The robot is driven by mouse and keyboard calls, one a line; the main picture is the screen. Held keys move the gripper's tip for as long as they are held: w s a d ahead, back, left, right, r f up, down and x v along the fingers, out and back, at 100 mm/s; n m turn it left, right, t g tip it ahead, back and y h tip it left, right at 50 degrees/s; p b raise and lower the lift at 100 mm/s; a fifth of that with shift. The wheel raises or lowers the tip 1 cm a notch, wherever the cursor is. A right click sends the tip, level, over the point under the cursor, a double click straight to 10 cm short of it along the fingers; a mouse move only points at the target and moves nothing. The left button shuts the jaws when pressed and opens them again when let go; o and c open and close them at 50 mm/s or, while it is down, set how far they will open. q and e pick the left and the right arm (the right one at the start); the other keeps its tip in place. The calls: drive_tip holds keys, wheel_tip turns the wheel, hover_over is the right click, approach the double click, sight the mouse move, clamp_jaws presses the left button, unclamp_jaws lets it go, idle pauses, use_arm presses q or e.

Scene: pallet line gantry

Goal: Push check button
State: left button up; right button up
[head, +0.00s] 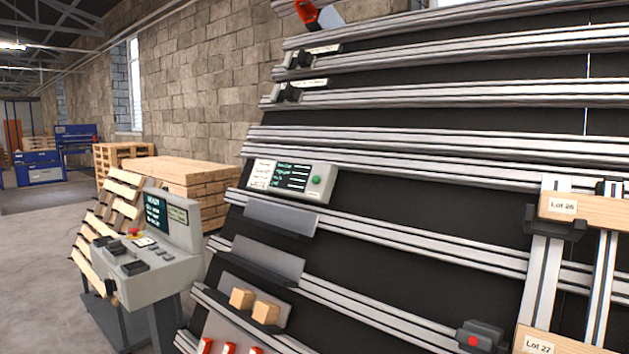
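A light grey panel (259,185) is mounted on the sloping rack near the middle of the head view. It carries a dark screen (291,177) with white text lines and a round green button (316,180) at its right end. The text beside the button is too small to read, so I cannot tell for sure that it is the check button. Nothing touches the panel. Neither of my grippers is in view.
A grey control console (175,262) with a screen and a red button (134,231) stands at left. A dark box with a red button (473,341) sits low on the rack. Wooden blocks (241,298) lie on a holder. Labelled boards (590,210) are at right. Pallets (175,175) stand behind.

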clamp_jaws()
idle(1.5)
